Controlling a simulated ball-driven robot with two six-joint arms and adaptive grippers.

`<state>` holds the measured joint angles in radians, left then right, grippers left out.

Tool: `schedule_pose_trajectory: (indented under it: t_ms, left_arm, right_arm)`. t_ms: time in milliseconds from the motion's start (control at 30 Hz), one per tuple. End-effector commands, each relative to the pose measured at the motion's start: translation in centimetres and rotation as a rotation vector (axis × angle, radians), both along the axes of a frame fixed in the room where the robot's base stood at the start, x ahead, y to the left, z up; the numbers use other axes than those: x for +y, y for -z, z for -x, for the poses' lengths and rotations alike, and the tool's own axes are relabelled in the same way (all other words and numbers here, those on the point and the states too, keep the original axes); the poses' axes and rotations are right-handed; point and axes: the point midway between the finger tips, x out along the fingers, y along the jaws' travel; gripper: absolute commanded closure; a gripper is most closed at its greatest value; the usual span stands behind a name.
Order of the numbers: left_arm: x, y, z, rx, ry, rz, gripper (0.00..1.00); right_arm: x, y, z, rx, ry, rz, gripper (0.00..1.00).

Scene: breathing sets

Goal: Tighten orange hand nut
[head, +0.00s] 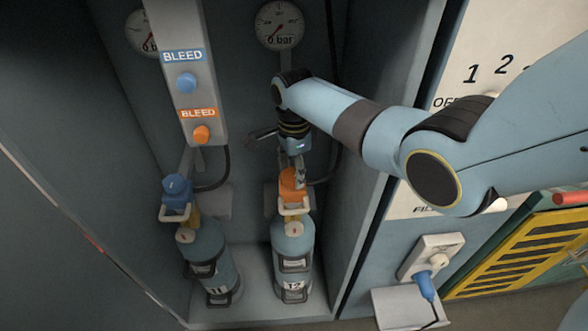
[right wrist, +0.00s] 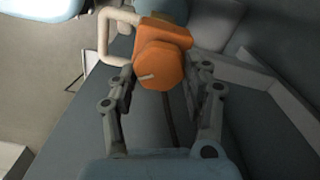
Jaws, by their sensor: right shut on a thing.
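The orange hand nut (head: 291,186) sits on top of the right-hand grey-blue cylinder (head: 293,243), labelled 12, inside the cabinet. My right gripper (head: 298,170) reaches down from above and is shut on the nut. In the right wrist view the faceted orange nut (right wrist: 162,66) lies between the tips of the two fingers (right wrist: 158,84), with a pale mark on its face. A beige looped handle (right wrist: 108,38) stands beside it. The fingers partly cover the nut in the head view. My left gripper is not in view.
A blue hand nut (head: 176,189) tops the left cylinder (head: 206,258). A panel with a blue BLEED knob (head: 186,83) and orange BLEED knob (head: 201,134) hangs left of my arm. A gauge (head: 279,25) is behind. The cabinet's right wall (head: 378,130) stands close to my arm.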

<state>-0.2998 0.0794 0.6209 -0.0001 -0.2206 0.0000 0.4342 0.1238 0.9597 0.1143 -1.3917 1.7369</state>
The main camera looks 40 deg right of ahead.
Motion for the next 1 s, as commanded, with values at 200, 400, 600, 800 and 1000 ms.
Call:
schedule_pose_trajectory:
  t_ms: [200, 400, 600, 800, 1000]
  left_arm:
    - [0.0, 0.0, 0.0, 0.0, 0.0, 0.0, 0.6]
    - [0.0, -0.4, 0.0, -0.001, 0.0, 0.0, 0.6]
    - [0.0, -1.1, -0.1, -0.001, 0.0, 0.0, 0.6]
    - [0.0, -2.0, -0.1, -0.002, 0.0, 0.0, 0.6]
    - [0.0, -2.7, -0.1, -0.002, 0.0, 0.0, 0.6]
  right_arm:
    - [0.0, 0.0, 0.0, 0.001, -0.004, 0.0, 0.83]
    - [0.0, -0.1, 0.0, 0.001, -0.05, 0.0, 0.83]
    - [0.0, -0.2, -0.1, 0.002, -0.167, 0.0, 0.83]
    - [0.0, -0.2, -0.1, 0.002, -0.345, -0.001, 0.83]
    - [0.0, -0.1, -0.3, 0.001, -0.535, -0.001, 0.83]
